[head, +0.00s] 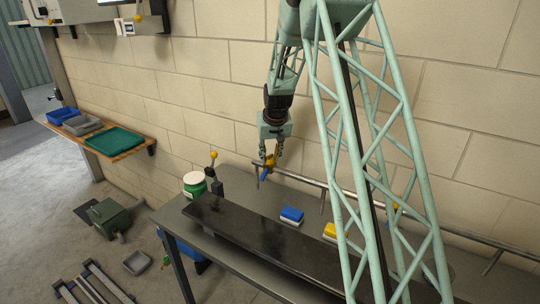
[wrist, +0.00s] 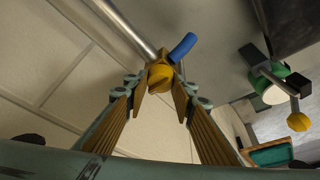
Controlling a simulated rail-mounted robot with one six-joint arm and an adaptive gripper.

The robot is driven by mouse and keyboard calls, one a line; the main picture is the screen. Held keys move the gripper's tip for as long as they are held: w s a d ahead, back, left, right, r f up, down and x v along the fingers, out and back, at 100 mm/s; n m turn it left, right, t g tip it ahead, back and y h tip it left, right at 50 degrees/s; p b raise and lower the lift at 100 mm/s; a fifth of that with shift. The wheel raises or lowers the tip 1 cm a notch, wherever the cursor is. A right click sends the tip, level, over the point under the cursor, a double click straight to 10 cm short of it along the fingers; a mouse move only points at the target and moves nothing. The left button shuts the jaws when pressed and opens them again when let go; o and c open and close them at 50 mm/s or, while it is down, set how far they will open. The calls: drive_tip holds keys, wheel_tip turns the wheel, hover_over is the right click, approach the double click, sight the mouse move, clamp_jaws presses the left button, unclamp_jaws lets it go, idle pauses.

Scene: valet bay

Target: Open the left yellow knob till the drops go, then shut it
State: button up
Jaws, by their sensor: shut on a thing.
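The left yellow knob (head: 270,160) sits at the left end of a metal pipe (head: 300,177) along the wall. A short blue spout (head: 264,175) hangs below it. My gripper (head: 270,152) reaches down to the knob from above. In the wrist view the ridged yellow knob (wrist: 160,77) lies between the fingertips of my gripper (wrist: 160,92), which is shut on it. The blue spout (wrist: 183,46) sticks out to the upper right there. I see no drops at the spout; it is too small to be sure. Another yellow knob (head: 396,206) shows partly behind my arm.
A dark bench (head: 240,232) below the pipe carries a blue sponge-like block (head: 292,215), a yellow one (head: 330,231) and a green tub with a white lid (head: 194,184). A yellow-balled lever (head: 212,160) stands beside the tub. A wall shelf (head: 120,151) with trays is at left.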

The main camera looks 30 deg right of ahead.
drive_tip(key=shift+n, duration=0.3)
idle(0.5)
drive_tip(key=o, duration=0.8)
drive_tip(key=shift+o, duration=0.2)
drive_tip(key=v, duration=1.2)
drive_tip(key=shift+s+d, duration=0.1)
idle(0.5)
